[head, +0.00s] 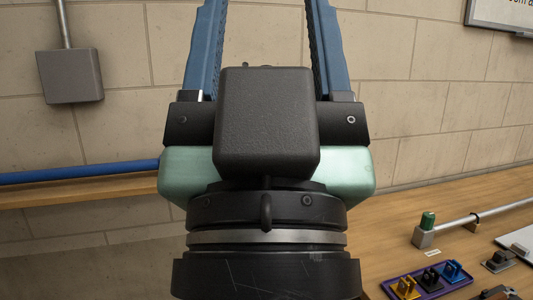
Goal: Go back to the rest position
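My gripper (265,20) fills the middle of the head view, very close to the camera and pointing up. Its two blue fingers stand wide apart, and only the wall shows between them. The fingertips run past the top edge of the picture. The black housing and pale green body of the gripper hide the middle of the scene.
A wooden bench (390,245) spreads at the lower right. A blue pipe (80,173) runs at left.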

